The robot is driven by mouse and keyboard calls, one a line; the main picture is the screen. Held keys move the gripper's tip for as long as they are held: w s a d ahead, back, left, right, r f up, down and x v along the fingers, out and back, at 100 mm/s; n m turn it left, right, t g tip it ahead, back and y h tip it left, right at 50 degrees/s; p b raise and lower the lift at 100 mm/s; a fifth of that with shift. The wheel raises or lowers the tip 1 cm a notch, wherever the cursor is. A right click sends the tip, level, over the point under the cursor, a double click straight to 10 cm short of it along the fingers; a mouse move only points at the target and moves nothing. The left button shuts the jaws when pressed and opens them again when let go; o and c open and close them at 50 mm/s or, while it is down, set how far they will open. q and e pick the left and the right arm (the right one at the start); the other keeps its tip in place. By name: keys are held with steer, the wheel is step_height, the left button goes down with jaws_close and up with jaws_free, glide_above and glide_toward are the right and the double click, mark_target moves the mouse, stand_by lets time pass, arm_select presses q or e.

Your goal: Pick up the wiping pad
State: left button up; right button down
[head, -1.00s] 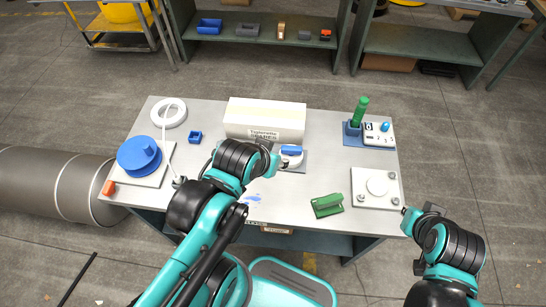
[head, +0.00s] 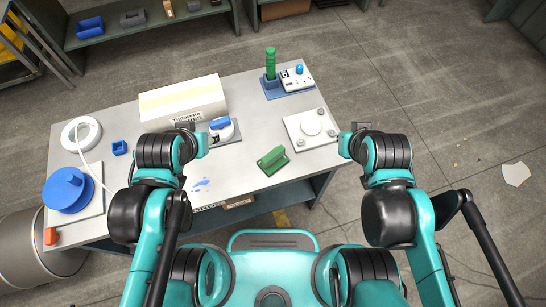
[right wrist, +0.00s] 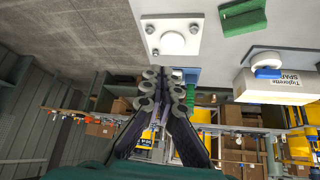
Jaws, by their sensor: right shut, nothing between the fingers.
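A white pad with a blue handle (head: 221,125), which looks like the wiping pad, sits on a grey-blue mat (head: 229,139) on the table, in front of the long white box. My left gripper (head: 187,126) is just left of it in the head view, apart from it; its fingers are too small and dark to tell open or shut. My right gripper (head: 361,126) is beyond the table's right edge, shut and empty. In the right wrist view its fingers (right wrist: 164,88) show, and the pad (right wrist: 267,63) is far to the right.
A green block with a ridge (head: 272,161) lies near the front edge, with blue smears (head: 201,185) to its left. A white plate (head: 312,130) with a round disc is at right. The long white box (head: 183,102) stands behind the pad. A blue round piece (head: 67,190) is at left.

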steer(key=c, duration=1.8)
jaws_free()
steer(key=shift+c, duration=0.2)
steer(key=o, duration=0.5)
steer(key=shift+w+a, duration=0.15)
steer(key=shift+a, duration=0.1)
steer(key=shift+o, duration=0.3)
steer(key=w+a+f+m+g, duration=0.3)
steer(key=w+a+m, duration=0.1)
steer(key=a, duration=0.3)
steer(key=shift+a+f+y, duration=0.3)
steer(key=shift+y, duration=0.1)
steer(key=m+g, duration=0.4)
steer(key=m, duration=0.2)
glide_above(273, 154)
steer(key=shift+h, duration=0.4)
step_height(273, 154, down, 8)
steer(key=shift+f+b, duration=0.25)
steer(key=shift+b, duration=0.2)
step_height(273, 154, down, 3)
steer(key=shift+r+b, duration=0.15)
steer(key=shift+b, duration=0.45)
step_height(273, 154, down, 5)
steer(key=b, duration=0.2)
steer(key=shift+w+b, duration=0.1)
steer(key=shift+b, duration=0.25)
